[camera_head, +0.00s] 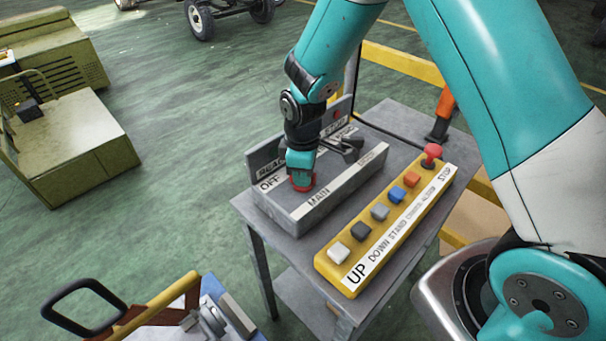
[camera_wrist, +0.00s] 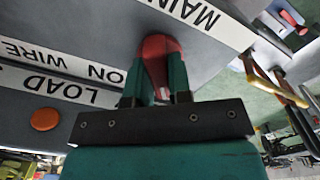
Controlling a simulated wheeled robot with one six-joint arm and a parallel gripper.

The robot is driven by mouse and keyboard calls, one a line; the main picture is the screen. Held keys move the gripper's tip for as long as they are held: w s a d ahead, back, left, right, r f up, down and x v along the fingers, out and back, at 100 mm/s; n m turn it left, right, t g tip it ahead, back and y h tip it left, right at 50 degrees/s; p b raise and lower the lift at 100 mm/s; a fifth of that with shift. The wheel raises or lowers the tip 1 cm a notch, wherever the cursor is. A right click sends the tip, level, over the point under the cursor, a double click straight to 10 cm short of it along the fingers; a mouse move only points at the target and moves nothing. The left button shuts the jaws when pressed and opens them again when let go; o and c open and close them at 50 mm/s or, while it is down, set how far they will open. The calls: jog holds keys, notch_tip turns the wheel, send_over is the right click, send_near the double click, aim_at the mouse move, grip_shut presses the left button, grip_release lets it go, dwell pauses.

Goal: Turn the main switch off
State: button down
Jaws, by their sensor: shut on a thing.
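The main switch is a grey box (camera_head: 325,196) with white labels reading OFF and MAIN, on a grey table. Its red handle (camera_head: 303,185) is at the left end, close to the OFF label (camera_head: 270,183). My gripper (camera_head: 301,176) points down and its teal fingers are shut on the red handle. The wrist view shows the red handle (camera_wrist: 160,47) between the two fingers (camera_wrist: 158,75). The fingers hide part of the handle, and the lever's pivot is not clear.
A yellow button box (camera_head: 385,222) with several coloured buttons and a red stop knob (camera_head: 432,153) lies beside the switch box. An orange-handled tool (camera_head: 445,106) stands at the table's back. A labelled panel (camera_head: 258,158) rises behind the switch box. Green machinery (camera_head: 80,140) stands left on open floor.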

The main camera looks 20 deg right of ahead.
jog(key=shift+w+a+n, duration=0.1)
jog(key=shift+n, duration=0.8)
jog(key=shift+r, duration=0.1)
jog(key=c, duration=1)
grip_release()
jog(key=shift+c, duration=0.2)
notch_tip(320, 180, up, 17)
jog(key=b, duration=0.3)
jog(key=shift+r, duration=0.2)
